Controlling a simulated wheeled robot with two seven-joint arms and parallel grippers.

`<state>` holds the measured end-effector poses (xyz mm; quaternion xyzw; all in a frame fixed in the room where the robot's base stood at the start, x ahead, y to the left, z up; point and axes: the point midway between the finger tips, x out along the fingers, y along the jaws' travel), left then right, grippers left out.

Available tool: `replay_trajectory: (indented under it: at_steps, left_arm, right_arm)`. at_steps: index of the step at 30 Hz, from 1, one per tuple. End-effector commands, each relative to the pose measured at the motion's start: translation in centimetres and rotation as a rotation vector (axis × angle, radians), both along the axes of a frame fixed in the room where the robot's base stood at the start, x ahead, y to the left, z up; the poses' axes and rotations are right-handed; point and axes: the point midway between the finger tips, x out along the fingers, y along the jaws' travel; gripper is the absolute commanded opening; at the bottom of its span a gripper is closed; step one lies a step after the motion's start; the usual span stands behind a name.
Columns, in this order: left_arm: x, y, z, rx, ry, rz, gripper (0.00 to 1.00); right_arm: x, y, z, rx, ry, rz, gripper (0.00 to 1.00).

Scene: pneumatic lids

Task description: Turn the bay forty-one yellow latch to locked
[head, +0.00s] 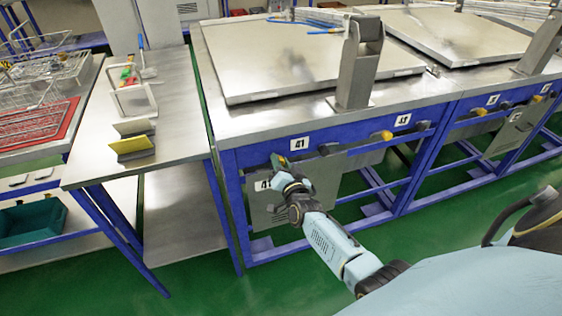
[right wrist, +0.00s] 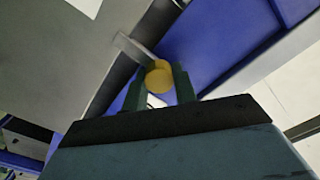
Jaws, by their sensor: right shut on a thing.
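The number 41 plate (head: 299,143) is on the blue front rail (head: 240,158) of the nearer bench. My right gripper (head: 279,161) is at this rail, left of the plate. In the right wrist view its two green fingers (right wrist: 160,86) are shut on a round yellow latch knob (right wrist: 158,73). A pale flat strip (right wrist: 133,50) shows beside the knob at upper left. In the head view the gripper hides this latch, and I cannot tell its locked or unlocked position. My left gripper is not in view.
A dark fitting (head: 329,149) and another yellow knob (head: 381,136) sit farther right along the rail. A grey panel (head: 318,184) hangs below it. A large metal lid (head: 312,62) lies on the bench. A side table (head: 180,125) stands at left.

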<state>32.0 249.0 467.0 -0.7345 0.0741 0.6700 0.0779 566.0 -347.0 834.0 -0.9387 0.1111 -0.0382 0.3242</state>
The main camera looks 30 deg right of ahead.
Motion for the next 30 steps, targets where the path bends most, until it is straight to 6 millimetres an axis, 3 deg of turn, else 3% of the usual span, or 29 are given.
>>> replay_trajectory:
  at_steps: [19,20,24,30]
  left_arm:
    - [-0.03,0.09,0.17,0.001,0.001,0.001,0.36]
    - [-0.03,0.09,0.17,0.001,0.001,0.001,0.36]
    - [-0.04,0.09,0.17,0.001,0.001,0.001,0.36]
    - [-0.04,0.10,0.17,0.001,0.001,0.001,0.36]
  right_arm:
    - [-0.01,0.01,-0.01,-0.053,0.013,0.000,0.05]
    - [-0.01,0.01,-0.01,-0.053,0.013,0.000,0.29]
    - [-0.01,0.00,0.00,-0.053,0.013,0.000,0.47]
    - [0.00,0.00,0.00,-0.052,0.012,0.000,0.49]
